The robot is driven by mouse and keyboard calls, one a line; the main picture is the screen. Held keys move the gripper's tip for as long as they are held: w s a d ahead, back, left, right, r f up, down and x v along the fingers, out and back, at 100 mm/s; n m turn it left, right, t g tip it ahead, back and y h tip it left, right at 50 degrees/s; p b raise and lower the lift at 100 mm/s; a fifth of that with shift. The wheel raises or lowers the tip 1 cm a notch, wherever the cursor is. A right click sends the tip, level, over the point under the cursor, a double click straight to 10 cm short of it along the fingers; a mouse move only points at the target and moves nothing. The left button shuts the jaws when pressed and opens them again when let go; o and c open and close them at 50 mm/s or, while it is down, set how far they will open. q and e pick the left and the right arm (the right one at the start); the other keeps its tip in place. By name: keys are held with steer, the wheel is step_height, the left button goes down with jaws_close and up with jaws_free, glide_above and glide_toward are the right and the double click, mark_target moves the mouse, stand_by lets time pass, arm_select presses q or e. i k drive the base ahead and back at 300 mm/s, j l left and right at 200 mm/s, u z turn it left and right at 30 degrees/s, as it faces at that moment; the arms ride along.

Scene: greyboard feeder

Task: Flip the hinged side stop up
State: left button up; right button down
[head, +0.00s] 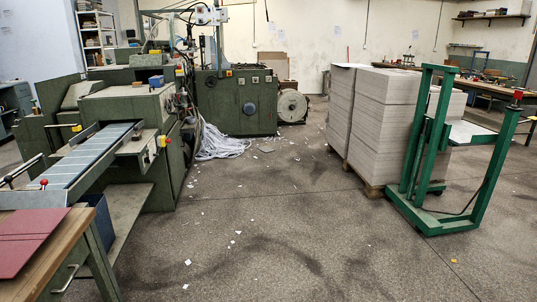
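The green feeder machine (125,105) stands at the left with a long bed of pale slats (95,155) sloping toward me. A small lever with a red knob (43,183) and a dark bar with a pale end (22,170) are at the near end of the bed. A dark upright piece (137,131) is at the bed's right edge. I cannot tell which of these parts is the hinged side stop, or whether it is up or down. Neither of my grippers is in view.
A wooden table (50,255) with red boards (30,235) is at the near left, a blue bin (98,222) beside it. A green lift frame (440,160) and board stacks (385,110) stand at the right. The middle floor is open, with paper scraps.

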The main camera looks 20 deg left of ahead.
mark_target(43, 199)
steer(key=i+j+u, duration=0.1)
steer(key=i+u, duration=0.2)
steer(key=i, duration=0.2)
steer(key=i+u, duration=0.35)
steer(key=i, duration=0.15)
steer(key=i+u, duration=0.15)
steer(key=i, duration=1.05)
steer(key=i+z, duration=0.45)
steer(key=i+j+z, duration=0.15)
steer(key=z, duration=0.85)
steer(key=i+j+z, duration=0.1)
steer(key=z, duration=0.4)
steer(key=j+z, duration=0.2)
steer(key=z, duration=0.3)
steer(key=j+z, duration=0.15)
steer(key=z, duration=0.35)
steer(key=j+z, duration=0.15)
steer(key=z, duration=0.85)
steer(key=k+z, duration=0.1)
steer(key=z, duration=0.85)
steer(key=k+z, duration=0.1)
steer(key=z, duration=1.3)
steer(key=k+l+z, duration=0.1)
steer(key=z, duration=0.85)
